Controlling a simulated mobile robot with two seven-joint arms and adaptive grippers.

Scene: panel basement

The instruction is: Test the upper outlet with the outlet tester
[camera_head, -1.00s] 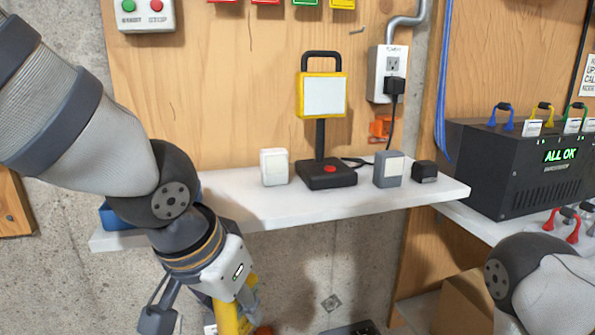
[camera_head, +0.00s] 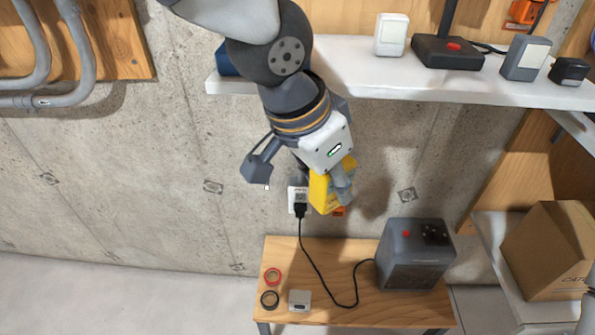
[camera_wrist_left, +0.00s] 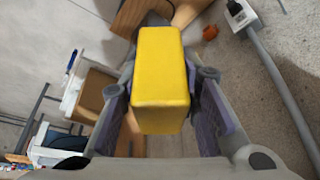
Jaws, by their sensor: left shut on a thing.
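My left gripper (camera_head: 333,188) is shut on a yellow box-shaped thing, the outlet tester (camera_head: 321,193). In the left wrist view the yellow tester (camera_wrist_left: 160,78) sits between the purple-grey finger pads. A low white wall outlet (camera_head: 297,198) shows just left of the tester in the head view, with a black plug and cord in its lower part. The same outlet (camera_wrist_left: 241,16) is at the top right of the wrist view. I cannot tell how far the tester is from the wall. The upper outlet and my right gripper are out of view.
A white shelf (camera_head: 372,83) juts out above. A cardboard box (camera_head: 548,250) is at right.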

